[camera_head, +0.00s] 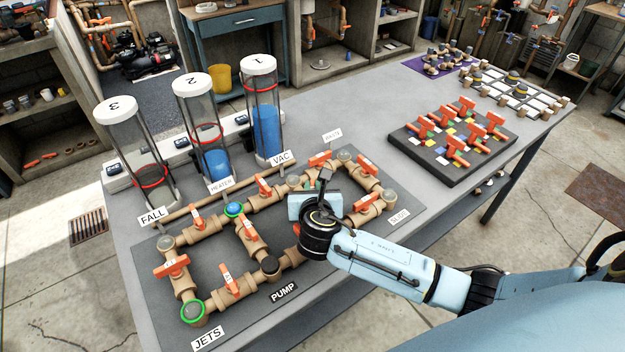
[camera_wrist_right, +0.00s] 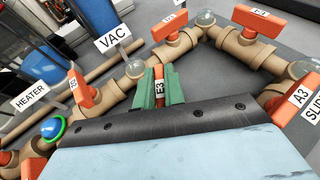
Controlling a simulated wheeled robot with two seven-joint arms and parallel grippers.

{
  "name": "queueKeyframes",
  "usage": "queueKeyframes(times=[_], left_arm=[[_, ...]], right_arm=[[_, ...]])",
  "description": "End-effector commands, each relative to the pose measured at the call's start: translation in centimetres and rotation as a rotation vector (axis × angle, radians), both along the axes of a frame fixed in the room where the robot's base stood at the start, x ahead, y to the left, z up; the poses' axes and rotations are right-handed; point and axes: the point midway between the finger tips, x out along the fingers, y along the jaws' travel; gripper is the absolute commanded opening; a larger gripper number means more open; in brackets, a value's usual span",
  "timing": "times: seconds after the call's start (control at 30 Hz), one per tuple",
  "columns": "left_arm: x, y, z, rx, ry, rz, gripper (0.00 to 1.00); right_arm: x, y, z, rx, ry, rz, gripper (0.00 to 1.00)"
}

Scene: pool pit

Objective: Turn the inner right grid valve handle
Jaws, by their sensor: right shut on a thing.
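The pipe grid (camera_head: 200,228) of tan pipes lies on a dark mat on the table, with several orange valve handles. My right gripper (camera_head: 322,190) comes in from the right over the inner right part of the grid and hides the valve beneath it in the head view. In the wrist view, the green fingers of my right gripper (camera_wrist_right: 158,88) are shut on an orange handle (camera_wrist_right: 159,74) with a white label, one finger on each side. The label is hard to read. The valve's lower part is hidden behind the gripper body. My left gripper is not in view.
Three clear cylinders stand behind the grid; the middle one (camera_head: 205,135) and the right one hold blue liquid. Other orange handles, such as one by the SLIDE label (camera_head: 366,201), are close to my gripper. A dark board (camera_head: 450,145) with orange handles lies further right.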

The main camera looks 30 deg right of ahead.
Motion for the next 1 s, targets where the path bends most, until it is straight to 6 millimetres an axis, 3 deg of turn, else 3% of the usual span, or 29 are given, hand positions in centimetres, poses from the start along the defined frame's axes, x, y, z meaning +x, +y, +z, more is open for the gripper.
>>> queueKeyframes(times=[0.2,0.77,0.8,0.93,1.0], left_arm=[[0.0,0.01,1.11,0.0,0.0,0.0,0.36],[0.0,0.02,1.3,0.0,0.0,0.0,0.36],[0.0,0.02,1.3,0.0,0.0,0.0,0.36],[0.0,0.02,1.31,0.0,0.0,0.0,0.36],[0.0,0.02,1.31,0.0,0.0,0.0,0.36]], right_arm=[[0.02,0.01,0.16,0.001,0.0,-0.082,0.0],[0.02,-0.11,0.02,0.0,-0.002,-0.113,0.0],[0.02,-0.11,0.02,0.0,-0.002,-0.113,0.16],[0.02,-0.11,0.02,-0.001,-0.001,-0.113,0.33],[0.01,-0.1,0.01,-0.001,-0.001,-0.113,0.33]])
